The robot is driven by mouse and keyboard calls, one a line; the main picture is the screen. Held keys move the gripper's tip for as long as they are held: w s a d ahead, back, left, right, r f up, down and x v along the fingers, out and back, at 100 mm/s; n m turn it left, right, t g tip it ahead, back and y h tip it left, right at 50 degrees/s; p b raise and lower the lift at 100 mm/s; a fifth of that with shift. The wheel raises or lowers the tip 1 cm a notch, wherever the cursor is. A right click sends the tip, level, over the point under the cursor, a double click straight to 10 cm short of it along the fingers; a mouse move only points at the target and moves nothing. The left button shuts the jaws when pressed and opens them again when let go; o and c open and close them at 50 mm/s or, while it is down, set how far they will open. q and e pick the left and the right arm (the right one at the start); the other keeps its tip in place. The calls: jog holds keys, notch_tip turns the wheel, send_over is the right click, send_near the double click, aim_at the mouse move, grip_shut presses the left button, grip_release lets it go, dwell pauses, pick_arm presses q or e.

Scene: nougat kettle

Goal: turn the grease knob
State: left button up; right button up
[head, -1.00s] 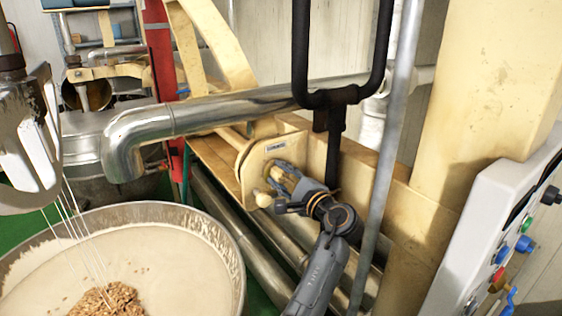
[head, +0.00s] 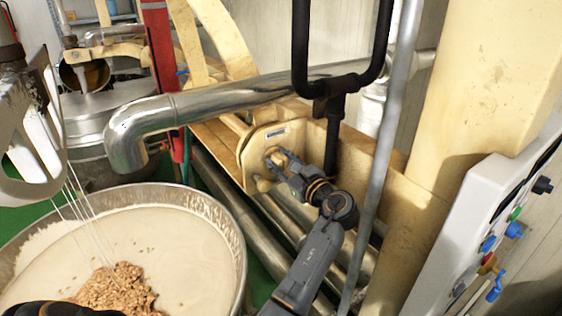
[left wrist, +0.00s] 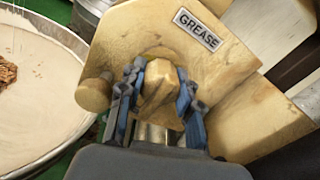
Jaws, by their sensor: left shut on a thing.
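The grease knob (left wrist: 158,88) is a worn, cream-yellow faceted knob on a plate of the same colour, below a small "GREASE" label (left wrist: 197,29). In the left wrist view my left gripper (left wrist: 157,95) has one blue-and-grey finger on each side of the knob and is shut on it. In the head view the gripper (head: 276,160) is at the plate (head: 250,172), and its fingers partly hide the knob. A second, rounded yellow stub (left wrist: 93,92) sticks out left of the knob, apart from the fingers.
A large metal kettle (head: 238,228) of pale mixture with a heap of nuts (head: 125,290) stands at left. A shiny pipe (head: 200,105) runs above the plate. A black handle (head: 333,150) and grey pole (head: 385,150) stand close by. A control box (head: 470,230) is at right.

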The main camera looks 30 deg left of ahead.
aim_at(280, 155)
dwell(0.6)
pick_arm(q)
jog(key=o, duration=1.2)
jog(key=shift+a, duration=0.1)
jog(key=shift+c, duration=0.2)
notch_tip(280, 155, up, 10)
jog(key=shift+f+m, duration=0.1)
jog(key=shift+m, duration=0.2)
